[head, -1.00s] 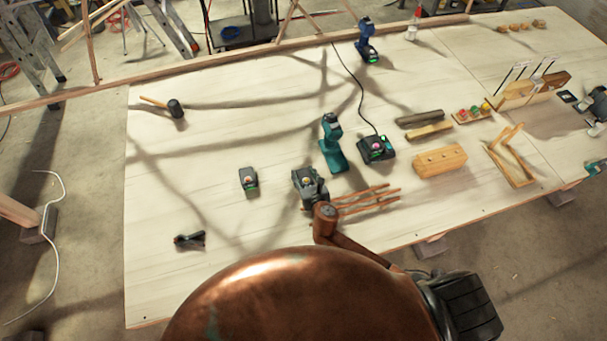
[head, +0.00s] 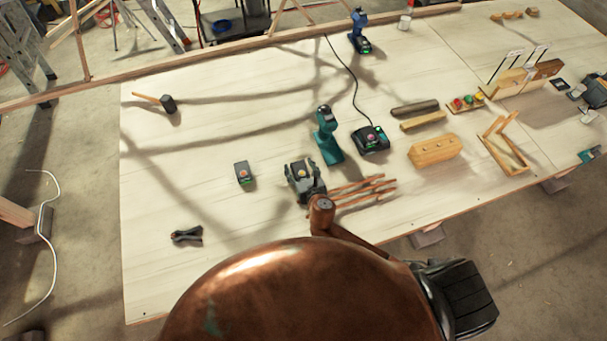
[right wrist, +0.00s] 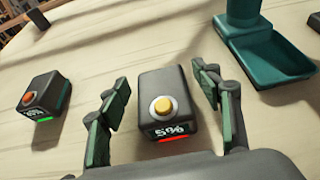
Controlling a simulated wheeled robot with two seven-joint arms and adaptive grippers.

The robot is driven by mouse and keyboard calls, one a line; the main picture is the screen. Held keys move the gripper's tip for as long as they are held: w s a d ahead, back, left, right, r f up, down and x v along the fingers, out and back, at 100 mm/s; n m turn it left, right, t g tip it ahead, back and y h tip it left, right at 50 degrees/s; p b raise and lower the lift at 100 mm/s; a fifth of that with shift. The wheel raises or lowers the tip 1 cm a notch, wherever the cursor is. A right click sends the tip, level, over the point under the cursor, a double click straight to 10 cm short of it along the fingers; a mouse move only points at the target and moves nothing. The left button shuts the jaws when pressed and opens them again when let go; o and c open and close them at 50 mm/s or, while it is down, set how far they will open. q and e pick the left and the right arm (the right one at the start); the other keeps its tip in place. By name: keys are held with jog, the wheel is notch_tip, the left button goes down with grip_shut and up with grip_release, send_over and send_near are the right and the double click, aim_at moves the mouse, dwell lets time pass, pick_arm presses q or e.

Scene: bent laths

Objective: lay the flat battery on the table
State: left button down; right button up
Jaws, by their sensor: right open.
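The flat battery, a dark block with a yellow button, stands upright in the right wrist view (right wrist: 166,105). Its display reads 5% and a red light shows at its lower front edge. It appears to rest on the pale table (head: 210,210). My right gripper (head: 304,180) is open around it in the head view, and in the right wrist view the two green-padded fingers (right wrist: 160,115) stand on either side with gaps. A second battery (head: 244,173) with an orange button and green light stands to the left, also in the right wrist view (right wrist: 43,98). My left gripper is not in view.
A teal drill (head: 327,138) stands just behind right of the gripper, with a corded charger (head: 371,140) beside it. Thin brown laths (head: 368,187) lie right of the gripper. A small black tool (head: 187,236) lies at left front. The table's left middle is clear.

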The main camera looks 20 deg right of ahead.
jog(key=v, duration=1.1)
jog(key=shift+s, duration=0.25)
